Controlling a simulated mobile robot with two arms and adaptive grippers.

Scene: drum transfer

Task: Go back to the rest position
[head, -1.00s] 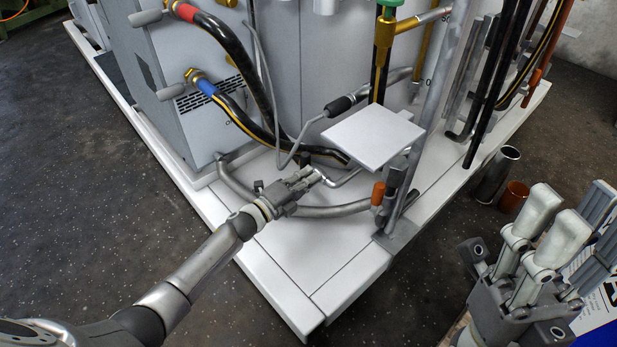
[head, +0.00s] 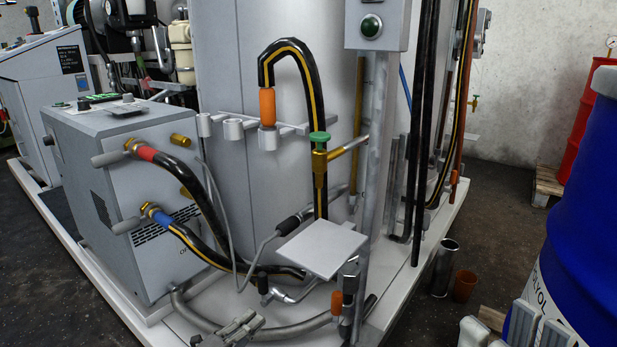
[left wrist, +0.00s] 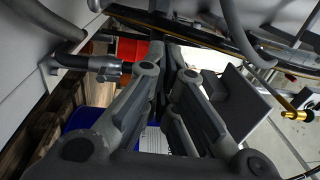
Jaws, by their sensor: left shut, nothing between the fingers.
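My left gripper (head: 254,320) shows at the lower edge of the head view, over the front corner of the machine's white base, close to a curved grey pipe (head: 290,331). Its fingers are shut and empty. In the left wrist view the two fingers (left wrist: 166,48) run side by side up the middle, their tips close together. My right gripper (head: 500,325) shows only partly at the bottom right of the head view, in front of the blue drum.
A square grey plate (head: 322,249) and an upright post (head: 372,190) stand right of my left gripper. Black hoses (head: 185,172) hang from the grey cabinet (head: 100,215). A large blue drum (head: 585,210) is at the right. A metal cylinder (head: 444,268) and an orange cup (head: 464,285) stand on the floor.

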